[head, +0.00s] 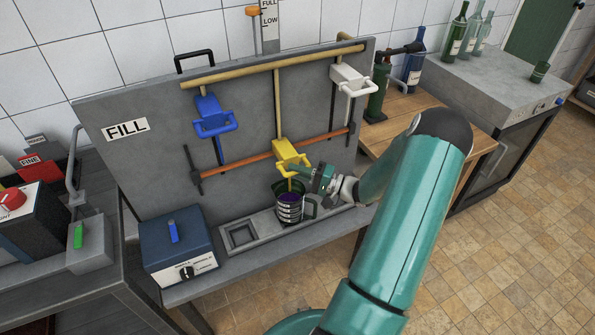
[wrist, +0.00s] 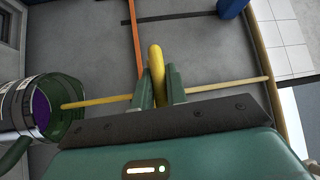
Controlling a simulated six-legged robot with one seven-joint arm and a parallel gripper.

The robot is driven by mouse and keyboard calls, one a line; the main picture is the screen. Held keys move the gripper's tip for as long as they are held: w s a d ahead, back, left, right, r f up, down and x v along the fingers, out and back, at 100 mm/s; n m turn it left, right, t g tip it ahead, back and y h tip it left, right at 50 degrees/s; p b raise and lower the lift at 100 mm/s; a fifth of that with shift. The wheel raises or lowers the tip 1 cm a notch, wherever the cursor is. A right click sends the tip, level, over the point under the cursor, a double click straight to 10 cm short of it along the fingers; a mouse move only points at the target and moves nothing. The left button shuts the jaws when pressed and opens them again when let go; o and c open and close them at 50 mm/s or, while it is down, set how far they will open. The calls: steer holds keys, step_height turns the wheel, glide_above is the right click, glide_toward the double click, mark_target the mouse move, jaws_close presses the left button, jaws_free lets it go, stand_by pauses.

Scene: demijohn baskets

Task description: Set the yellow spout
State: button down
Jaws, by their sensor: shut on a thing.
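The yellow spout (head: 288,150) sits on its yellow pipe on the grey panel, low and to the right of the blue spout. Its thin outlet points down towards a dark green banded container (head: 290,211) holding purple liquid. In the wrist view the container (wrist: 42,108) is at the left edge, with the spout's thin yellow tube (wrist: 95,101) reaching to its mouth. My gripper (head: 312,172) is at the spout's front right. In the wrist view my gripper's fingers (wrist: 160,85) are shut on the spout's yellow handle (wrist: 156,58). The spout's body is mostly hidden there.
A blue spout (head: 211,114) and a white spout (head: 350,78) hang on the same panel, with an orange bar (head: 235,162) across it. A blue box with a dial (head: 177,245) stands left of an empty square recess (head: 241,236). Green bottles (head: 457,30) stand at upper right.

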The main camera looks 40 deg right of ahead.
steer(key=shift+r, duration=0.1)
step_height(320, 180, up, 22)
steer(key=shift+r, duration=0.25)
stand_by(0.3)
steer(key=c, duration=1.4)
jaws_free()
steer(key=shift+s, duration=0.1)
steer(key=v, duration=1.3)
steer(key=shift+s+d, duration=0.2)
steer(key=shift+s, duration=0.05)
